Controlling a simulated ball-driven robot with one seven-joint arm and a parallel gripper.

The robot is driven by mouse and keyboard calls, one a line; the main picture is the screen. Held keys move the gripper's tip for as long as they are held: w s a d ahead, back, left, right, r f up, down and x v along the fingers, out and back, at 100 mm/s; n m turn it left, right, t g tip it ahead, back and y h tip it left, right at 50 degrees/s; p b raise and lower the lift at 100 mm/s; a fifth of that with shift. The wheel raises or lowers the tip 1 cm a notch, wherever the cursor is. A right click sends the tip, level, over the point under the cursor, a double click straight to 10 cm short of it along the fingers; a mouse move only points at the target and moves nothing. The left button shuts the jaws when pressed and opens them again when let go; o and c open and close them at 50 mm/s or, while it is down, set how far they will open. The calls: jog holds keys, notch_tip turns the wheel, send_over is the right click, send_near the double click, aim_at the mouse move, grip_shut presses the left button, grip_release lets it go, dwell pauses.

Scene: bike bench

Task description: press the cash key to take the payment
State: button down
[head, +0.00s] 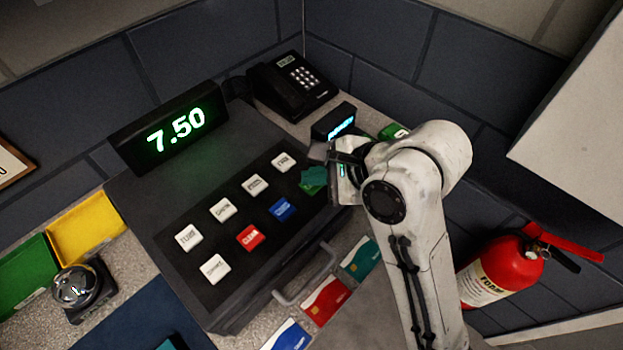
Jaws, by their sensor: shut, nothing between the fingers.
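The black cash register (185,215) stands on the counter, and its display (176,130) shows 7.50 in green. Its sloped panel has white keys, a red key (250,237), a blue key (282,208) and a green key (313,188) at the right end of the front row. The green key's label is not readable, and my gripper partly covers it. My gripper (322,162) is shut and empty, at the register's right side by the green key. I cannot tell whether its fingertips touch the key.
A bell (78,288) and green and yellow trays (86,226) are at left. A red extinguisher (502,270) is at right.

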aim_at(316, 187)
jog(key=shift+r, duration=0.1)
jog(key=shift+r+p, duration=0.45)
jog(key=shift+p, duration=0.7)
notch_tip(316, 187, up, 2)
jog(key=p, duration=0.3)
jog(key=shift+r+p, duration=0.2)
jog(key=shift+p, duration=0.2)
notch_tip(316, 187, up, 2)
jog(key=shift+p, duration=0.55)
jog(key=shift+r, duration=0.75)
